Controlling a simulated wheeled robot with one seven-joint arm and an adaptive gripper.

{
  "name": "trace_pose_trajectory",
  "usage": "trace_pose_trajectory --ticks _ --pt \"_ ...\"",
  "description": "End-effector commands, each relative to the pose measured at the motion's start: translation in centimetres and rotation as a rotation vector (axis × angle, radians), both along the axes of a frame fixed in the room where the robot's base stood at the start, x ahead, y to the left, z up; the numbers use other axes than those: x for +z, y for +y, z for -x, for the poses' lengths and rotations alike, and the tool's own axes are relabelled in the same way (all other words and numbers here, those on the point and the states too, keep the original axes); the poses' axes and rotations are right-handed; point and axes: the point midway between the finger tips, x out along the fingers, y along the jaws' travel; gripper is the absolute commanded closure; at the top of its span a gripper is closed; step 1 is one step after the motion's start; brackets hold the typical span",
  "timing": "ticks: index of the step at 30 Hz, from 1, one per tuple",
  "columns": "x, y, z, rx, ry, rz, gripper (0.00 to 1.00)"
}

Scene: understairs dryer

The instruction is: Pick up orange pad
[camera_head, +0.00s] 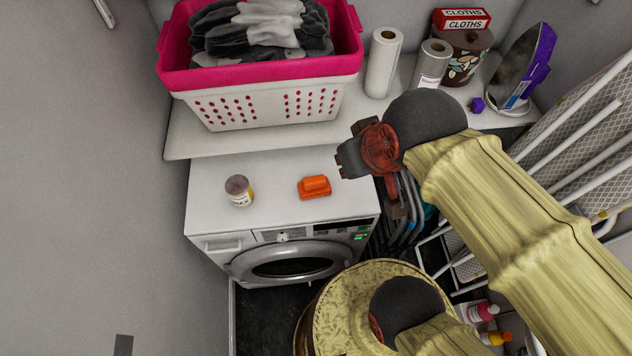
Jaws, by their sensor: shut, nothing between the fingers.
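The orange pad (314,187) lies flat on the white top of the dryer (270,203), right of its middle and near the front edge. It has a raised orange grip on top. My gripper (342,160) is above and to the right of the pad, apart from it. Its dark fingers point left, and it looks shut and empty. My arm in a yellow sleeve comes in from the lower right. The pad is fully in view.
A small jar (239,191) stands left of the pad. Behind, a shelf (190,138) bears a pink and white laundry basket (265,92), paper rolls (383,62) and a cloths box (461,19). A folding rack (585,140) leans at the right. The dryer top around the pad is clear.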

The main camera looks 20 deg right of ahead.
Motion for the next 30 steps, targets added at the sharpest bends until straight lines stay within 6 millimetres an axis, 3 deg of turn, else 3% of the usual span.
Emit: trace_pose_trajectory --ticks 11,16,23,30 --pt "0.0 0.0 0.0 0.000 0.000 0.000 1.00" --pt "-0.4 0.0 -0.1 0.001 0.020 0.000 0.92" --pt "-6.0 0.2 -1.9 0.007 0.234 0.000 0.78" --pt "-13.3 0.4 -6.3 -0.012 0.447 -0.004 0.65"
